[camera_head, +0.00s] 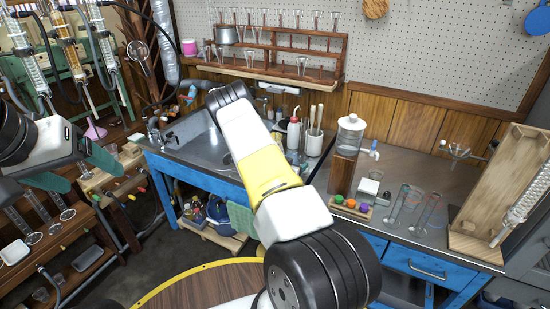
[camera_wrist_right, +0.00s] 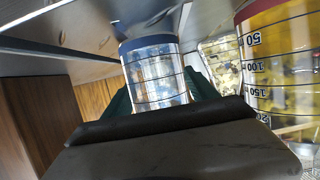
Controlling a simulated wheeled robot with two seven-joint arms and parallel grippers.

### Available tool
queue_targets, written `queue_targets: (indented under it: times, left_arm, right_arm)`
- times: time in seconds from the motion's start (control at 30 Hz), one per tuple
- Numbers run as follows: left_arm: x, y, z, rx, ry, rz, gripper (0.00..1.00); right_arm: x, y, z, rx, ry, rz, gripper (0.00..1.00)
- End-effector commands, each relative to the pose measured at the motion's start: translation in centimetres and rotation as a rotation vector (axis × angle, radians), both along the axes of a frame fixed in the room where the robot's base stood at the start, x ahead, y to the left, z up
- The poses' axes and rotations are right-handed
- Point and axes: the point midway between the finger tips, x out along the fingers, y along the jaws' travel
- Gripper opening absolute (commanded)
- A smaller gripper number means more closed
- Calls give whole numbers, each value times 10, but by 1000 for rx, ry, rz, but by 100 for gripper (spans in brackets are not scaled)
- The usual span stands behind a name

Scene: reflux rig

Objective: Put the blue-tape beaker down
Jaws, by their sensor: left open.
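The blue-tape beaker (camera_wrist_right: 155,80) is clear glass with dark lines and a blue band at the upper end in the right wrist view. My right gripper (camera_wrist_right: 160,95) has its green fingers on both sides of the beaker, shut on it. A grey metal surface lies close to the banded end; I cannot tell whether they touch. In the head view my right arm hides the right gripper and the beaker. My left gripper (camera_head: 75,168) is open and empty at the left, its green fingers apart.
A larger beaker with yellow contents (camera_wrist_right: 280,75) stands close at the right in the wrist view. The right bench (camera_head: 410,185) holds a tall clear container (camera_head: 346,155), colored balls (camera_head: 351,205) and glass cylinders (camera_head: 400,208). A sink (camera_head: 205,140) is behind my right arm.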

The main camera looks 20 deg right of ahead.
Motion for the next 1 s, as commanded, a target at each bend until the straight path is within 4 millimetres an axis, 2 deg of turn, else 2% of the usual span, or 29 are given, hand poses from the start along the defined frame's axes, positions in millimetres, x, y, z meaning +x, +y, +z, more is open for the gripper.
queue_targets:
  times: [0.03,0.2,0.27,0.57,0.73,0.87,1.0]
  left_arm:
    - [0,0,0,0,0,0,77]
    - [0,0,0,0,0,0,77]
    - [0,0,0,0,0,0,77]
    - [0,0,0,0,0,0,77]
    - [0,0,0,0,0,0,77]
    - [0,0,0,0,0,0,77]
    - [0,0,0,0,0,0,77]
  right_arm:
    - [0,0,0,0,0,0,55]
    - [0,0,0,0,0,0,22]
    - [0,0,0,0,0,0,13]
    - [0,0,3,0,-2,1,13]
    - [1,0,17,0,-2,1,13]
    - [1,1,36,1,-3,1,13]
    - [-22,16,37,2,4,1,13]
